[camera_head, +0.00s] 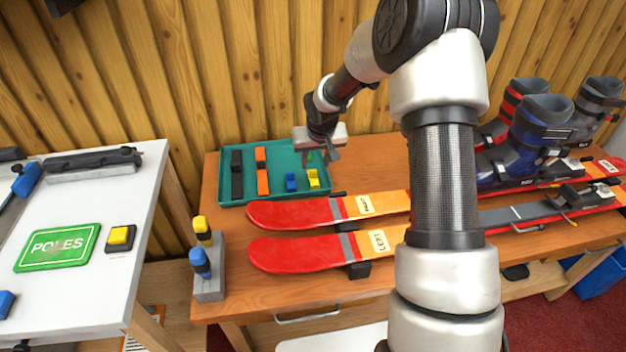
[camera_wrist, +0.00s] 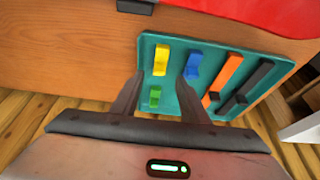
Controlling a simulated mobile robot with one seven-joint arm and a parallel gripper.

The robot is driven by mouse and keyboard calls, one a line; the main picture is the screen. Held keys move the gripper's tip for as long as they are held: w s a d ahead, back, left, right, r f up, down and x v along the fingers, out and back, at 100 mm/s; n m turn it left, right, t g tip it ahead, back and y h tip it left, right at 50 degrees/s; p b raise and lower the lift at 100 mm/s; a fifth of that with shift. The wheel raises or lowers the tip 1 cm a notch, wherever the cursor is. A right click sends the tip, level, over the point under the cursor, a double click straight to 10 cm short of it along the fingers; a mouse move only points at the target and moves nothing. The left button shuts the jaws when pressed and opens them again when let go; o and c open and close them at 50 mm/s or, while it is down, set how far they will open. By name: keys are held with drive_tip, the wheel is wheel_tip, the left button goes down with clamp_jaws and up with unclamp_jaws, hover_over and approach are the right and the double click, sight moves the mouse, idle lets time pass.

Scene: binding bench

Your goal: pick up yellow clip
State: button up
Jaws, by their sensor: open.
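The yellow clip (camera_head: 313,178) lies in the right part of the teal tray (camera_head: 233,196) in the head view, beside a blue clip (camera_head: 291,182). The wrist view also shows the yellow clip (camera_wrist: 161,60), with the blue clip (camera_wrist: 193,65) to its right and a green clip (camera_wrist: 154,97) nearer my gripper. My gripper (camera_wrist: 161,81) is open and empty, its fingers spread to either side below the yellow clip in the picture. In the head view my gripper (camera_head: 322,156) is over the tray's right end and partly hides it.
Red skis (camera_head: 290,213) lie just in front. A grey stand (camera_head: 209,283) holds yellow and blue pieces. Ski boots (camera_head: 535,135) stand at right; a white table (camera_head: 80,285) is at left.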

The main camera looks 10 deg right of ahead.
sight(313, 171)
drive_tip(key=b+x, duration=0.1)
drive_tip(key=x, duration=0.6)
drive_tip(key=shift+w, duration=0.2)
drive_tip(key=shift+c, duration=0.5)
clamp_jaws()
